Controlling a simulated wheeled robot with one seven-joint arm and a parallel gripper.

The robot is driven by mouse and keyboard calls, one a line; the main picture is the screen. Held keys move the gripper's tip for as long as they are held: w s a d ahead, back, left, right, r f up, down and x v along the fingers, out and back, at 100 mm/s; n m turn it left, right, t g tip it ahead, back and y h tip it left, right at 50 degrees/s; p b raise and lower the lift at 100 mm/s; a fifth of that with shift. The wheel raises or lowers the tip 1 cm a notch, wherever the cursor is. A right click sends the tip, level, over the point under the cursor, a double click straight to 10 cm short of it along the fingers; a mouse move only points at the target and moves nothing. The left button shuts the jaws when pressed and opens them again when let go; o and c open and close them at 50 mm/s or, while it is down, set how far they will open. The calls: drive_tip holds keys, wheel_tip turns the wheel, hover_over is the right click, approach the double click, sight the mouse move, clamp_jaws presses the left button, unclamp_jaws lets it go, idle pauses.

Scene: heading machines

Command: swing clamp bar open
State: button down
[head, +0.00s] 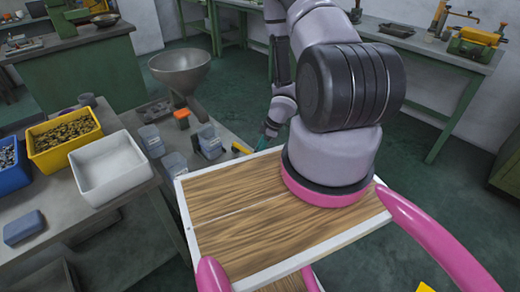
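No clamp bar can be made out for certain in the head view. A small yellow and black piece (242,148) shows at the right end of the grey bench, close to my gripper; I cannot tell whether it belongs to a clamp. My gripper (264,141) is at the end of my arm, low over that end of the bench, just right of the yellow piece. It is small, dark and teal, and partly hidden behind the edge of my wooden top. I cannot see its fingers clearly, nor whether it touches anything.
The grey bench (138,222) holds a metal funnel (180,69), clear containers (151,139), an orange-capped container (181,118), a white bin (108,167), a yellow bin (63,139) of small parts, a blue bin (11,166) and a blue block (24,227). Green floor (430,190) is open at right.

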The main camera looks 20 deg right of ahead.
drive_tip(key=shift+w+d, duration=0.1)
drive_tip(key=shift+w, duration=0.05)
drive_tip(key=c, duration=0.6)
unclamp_jaws()
drive_tip(key=shift+o, duration=0.2)
drive_tip(key=v, duration=1)
drive_tip(key=shift+r, duration=0.4)
drive_tip(key=shift+d, duration=0.1)
